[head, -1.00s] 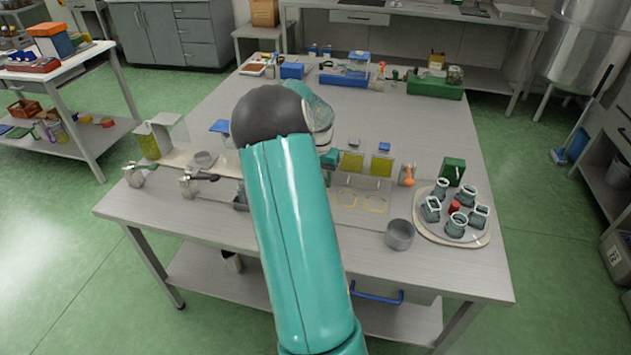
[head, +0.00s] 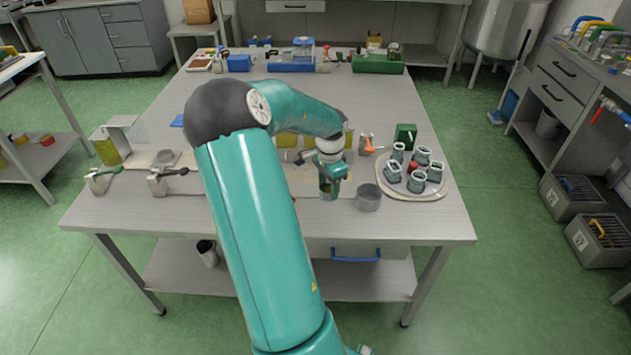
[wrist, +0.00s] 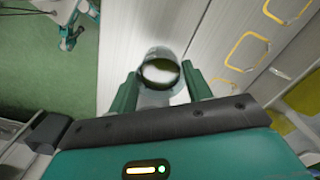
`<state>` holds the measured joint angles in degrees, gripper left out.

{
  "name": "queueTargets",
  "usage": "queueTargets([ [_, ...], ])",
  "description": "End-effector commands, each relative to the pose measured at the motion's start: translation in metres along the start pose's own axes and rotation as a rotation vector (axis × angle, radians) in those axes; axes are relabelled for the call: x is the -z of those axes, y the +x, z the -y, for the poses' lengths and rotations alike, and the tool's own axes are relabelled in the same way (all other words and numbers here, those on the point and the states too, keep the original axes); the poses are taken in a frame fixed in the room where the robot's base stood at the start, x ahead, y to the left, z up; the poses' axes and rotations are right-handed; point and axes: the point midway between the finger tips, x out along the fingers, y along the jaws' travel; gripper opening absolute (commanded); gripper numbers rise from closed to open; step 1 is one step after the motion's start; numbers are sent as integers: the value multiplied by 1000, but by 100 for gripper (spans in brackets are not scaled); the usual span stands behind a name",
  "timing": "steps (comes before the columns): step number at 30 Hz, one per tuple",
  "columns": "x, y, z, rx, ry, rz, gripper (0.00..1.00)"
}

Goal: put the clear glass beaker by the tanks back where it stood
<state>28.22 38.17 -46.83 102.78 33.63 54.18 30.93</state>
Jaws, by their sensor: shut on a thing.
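My gripper (head: 330,186) is shut on the clear glass beaker, upright or nearly so, over the near middle of the table (head: 270,222). In the wrist view the beaker (wrist: 161,72) sits between the two green fingers, its round rim towards the camera. In the head view the fingers mostly hide it, and I cannot tell whether its base touches the table. The tanks with yellow-green liquid (head: 287,141) stand behind, partly hidden by my arm. Yellow outlines (wrist: 246,49) are marked on the surface beside the beaker, to the right in the wrist view.
A grey cup (head: 368,198) stands close to the right of my gripper. Further right a round tray (head: 436,190) holds several glass jars and a red item. A green box (head: 405,136) and an orange-topped item (head: 367,144) stand behind. Small metal devices (head: 160,183) stand left.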

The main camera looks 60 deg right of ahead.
Motion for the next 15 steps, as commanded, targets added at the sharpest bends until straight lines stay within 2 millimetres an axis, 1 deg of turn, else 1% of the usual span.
queueTargets([
  [3,3,0,-3,3,34,-1,32],
  [8,7,3,-3,3,47,0,32],
  [15,8,23,-2,1,46,0,32],
])
